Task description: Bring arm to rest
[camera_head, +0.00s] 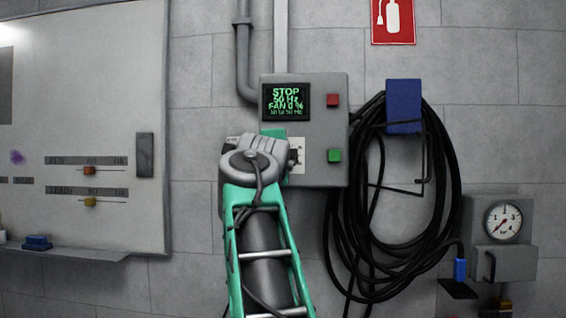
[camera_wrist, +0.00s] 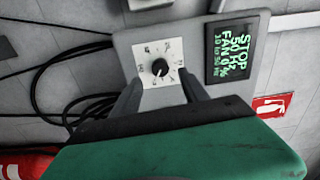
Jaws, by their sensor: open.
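My gripper (camera_wrist: 162,88) is open and empty in the wrist view, its two dark fingers pointing at the grey control box (camera_wrist: 128,42). A black knob on a white dial plate (camera_wrist: 174,48) shows between and just beyond the fingertips; I cannot tell whether they touch it. In the head view my green arm reaches up to the control box (camera_head: 322,115) on the wall and hides my fingers and most of the dial. The box's display (camera_head: 287,102) reads STOP, 50 Hz, FAN 0 %. A red button (camera_head: 333,100) and a green button (camera_head: 334,155) are on its right side.
A black cable coil (camera_head: 345,235) hangs right of the box from a blue holder (camera_head: 404,105). A pressure gauge (camera_head: 503,221) is at the far right. A whiteboard (camera_head: 100,120) with sliders fills the left. A pipe (camera_head: 243,55) runs above the box.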

